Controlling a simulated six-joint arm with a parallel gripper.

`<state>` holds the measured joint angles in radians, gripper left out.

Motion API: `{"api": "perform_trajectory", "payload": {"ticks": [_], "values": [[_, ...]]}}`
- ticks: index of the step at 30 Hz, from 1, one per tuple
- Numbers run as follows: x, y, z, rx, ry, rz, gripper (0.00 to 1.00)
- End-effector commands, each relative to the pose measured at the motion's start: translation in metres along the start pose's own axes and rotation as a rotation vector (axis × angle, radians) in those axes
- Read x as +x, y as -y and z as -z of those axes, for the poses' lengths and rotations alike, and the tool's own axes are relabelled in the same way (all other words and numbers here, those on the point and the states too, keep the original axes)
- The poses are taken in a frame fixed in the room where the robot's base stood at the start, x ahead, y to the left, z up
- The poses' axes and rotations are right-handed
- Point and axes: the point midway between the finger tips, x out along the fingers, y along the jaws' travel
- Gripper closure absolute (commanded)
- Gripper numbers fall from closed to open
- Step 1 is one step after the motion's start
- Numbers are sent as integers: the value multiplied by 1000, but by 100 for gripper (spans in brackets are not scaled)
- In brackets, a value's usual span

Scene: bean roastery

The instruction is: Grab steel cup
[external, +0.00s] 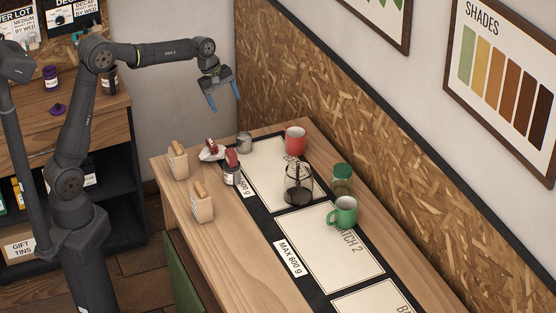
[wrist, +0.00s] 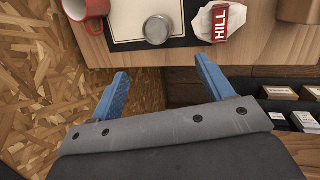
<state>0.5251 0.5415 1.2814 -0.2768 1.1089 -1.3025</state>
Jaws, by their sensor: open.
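The steel cup (external: 244,141) is small and grey and stands at the far end of the wooden table. In the wrist view the cup (wrist: 157,29) is seen near the top middle, by the edge of a framed mat. My gripper (external: 225,102) is open and empty, in the air above and beyond the far end of the table. In the wrist view the gripper's (wrist: 162,68) blue fingers are spread wide, with the cup apart from them, above the gap in the picture.
A red mug (external: 295,140) and a white packet with a red label (external: 211,150) flank the cup. A chipboard wall (external: 330,110) borders the table.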

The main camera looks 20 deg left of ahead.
Motion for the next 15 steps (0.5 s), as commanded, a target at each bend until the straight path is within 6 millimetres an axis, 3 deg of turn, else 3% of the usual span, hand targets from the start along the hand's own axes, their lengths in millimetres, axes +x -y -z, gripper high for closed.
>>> {"api": "perform_trajectory", "payload": {"ticks": [6, 15], "values": [[16, -29, -18, -293, -104, 125, 27], [24, -49, -33, -602, -265, 182, 27]]}}
